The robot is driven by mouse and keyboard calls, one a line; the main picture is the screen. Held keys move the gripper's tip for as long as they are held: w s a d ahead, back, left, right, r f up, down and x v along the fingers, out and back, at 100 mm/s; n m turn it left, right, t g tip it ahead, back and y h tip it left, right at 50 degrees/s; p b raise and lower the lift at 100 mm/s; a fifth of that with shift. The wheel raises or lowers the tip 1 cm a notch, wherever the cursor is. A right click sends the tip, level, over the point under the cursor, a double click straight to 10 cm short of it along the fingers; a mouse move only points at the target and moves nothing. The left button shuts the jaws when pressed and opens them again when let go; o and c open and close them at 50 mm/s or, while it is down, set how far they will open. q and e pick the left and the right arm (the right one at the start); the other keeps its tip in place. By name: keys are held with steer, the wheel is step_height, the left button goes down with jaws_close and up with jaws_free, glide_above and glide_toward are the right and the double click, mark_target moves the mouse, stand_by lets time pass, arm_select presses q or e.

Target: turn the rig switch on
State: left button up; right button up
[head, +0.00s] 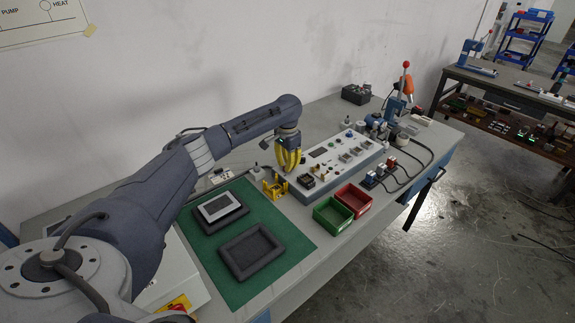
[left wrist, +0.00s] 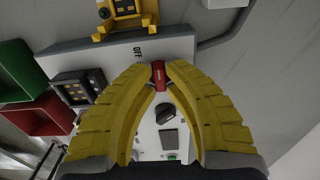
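The rig's long light-grey control panel (head: 332,155) lies on the bench in the head view. My left gripper (head: 290,170) reaches down over the panel's near-left end, its yellow fingers close together. In the left wrist view the left gripper's fingertips (left wrist: 160,65) come together at a small red switch (left wrist: 162,88) beside the printed word OFF (left wrist: 138,52). The fingers partly cover the switch, and I cannot tell whether they touch it. A black knob (left wrist: 168,116) sits behind it on the panel. My right gripper is not in view.
A yellow fixture (head: 274,187) stands close beside the panel's left end. A green bin (head: 333,217) and a red bin (head: 353,199) stand in front. A green mat (head: 232,287) bears two dark trays. A lever press (head: 402,92) stands beyond the panel.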

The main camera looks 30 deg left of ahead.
arm_select(q)
jaws_close()
steer(key=m, duration=0.8)
steer(key=shift+m, duration=0.3)
steer(key=m, duration=0.4)
steer(key=shift+m, duration=2.5)
